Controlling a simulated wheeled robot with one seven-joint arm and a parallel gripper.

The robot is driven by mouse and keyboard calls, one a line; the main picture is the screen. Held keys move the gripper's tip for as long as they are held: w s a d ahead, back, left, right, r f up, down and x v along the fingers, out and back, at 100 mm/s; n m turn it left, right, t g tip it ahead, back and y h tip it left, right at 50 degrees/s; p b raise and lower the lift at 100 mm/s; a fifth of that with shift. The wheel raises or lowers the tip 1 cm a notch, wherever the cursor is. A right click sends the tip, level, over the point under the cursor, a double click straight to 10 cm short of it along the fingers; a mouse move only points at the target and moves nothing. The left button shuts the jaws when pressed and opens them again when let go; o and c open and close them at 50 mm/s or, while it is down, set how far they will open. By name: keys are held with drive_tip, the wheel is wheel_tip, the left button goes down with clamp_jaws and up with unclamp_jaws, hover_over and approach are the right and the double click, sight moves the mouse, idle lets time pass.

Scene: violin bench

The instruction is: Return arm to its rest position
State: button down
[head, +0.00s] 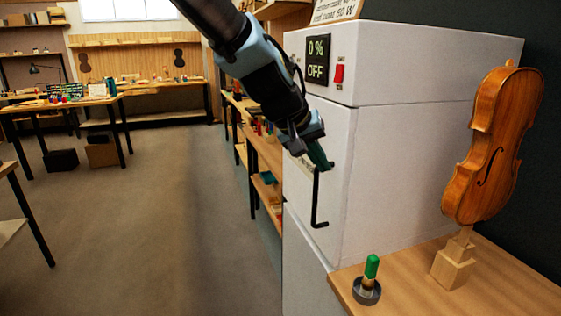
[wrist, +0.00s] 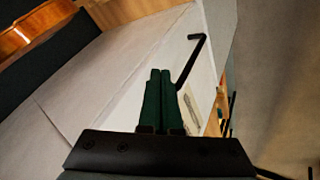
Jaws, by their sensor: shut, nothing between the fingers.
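My gripper (head: 325,165) is raised in front of the white cabinet (head: 400,75), near the upper end of its black bent handle (head: 317,200). In the wrist view my gripper (wrist: 160,72) has its two green fingers together with nothing between them. The handle also shows in the wrist view (wrist: 190,62), just beyond the fingertips. I cannot tell whether the fingers touch it. My arm reaches down from the top of the head view.
The cabinet carries a display (head: 317,60) reading "0 % OFF" and a red switch (head: 339,74). A violin body (head: 492,145) stands on a wooden block at the right. A green-topped tool (head: 371,268) stands in a dark round base on the wooden bench (head: 500,285). The floor (head: 150,220) at left is open.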

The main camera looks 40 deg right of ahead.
drive_tip(key=w+a+f+n+t+y, duration=0.2)
drive_tip(key=w+a+f, duration=0.1)
drive_tip(key=w+a, duration=0.75)
drive_tip(key=w+a+f+n+t+y, duration=0.1)
drive_tip(key=w+a+f+n, duration=0.15)
drive_tip(key=w+a, duration=0.8)
drive_tip(key=s+a+f+n+y, duration=0.1)
drive_tip(key=a+f+n+y, duration=0.1)
drive_tip(key=a, duration=1.4)
drive_tip(key=s+a+f+n+y, duration=0.2)
drive_tip(key=a+f, duration=0.1)
drive_tip(key=a, duration=1.3)
drive_tip(key=shift+s+a+n, duration=0.25)
drive_tip(key=shift+n, duration=0.1)
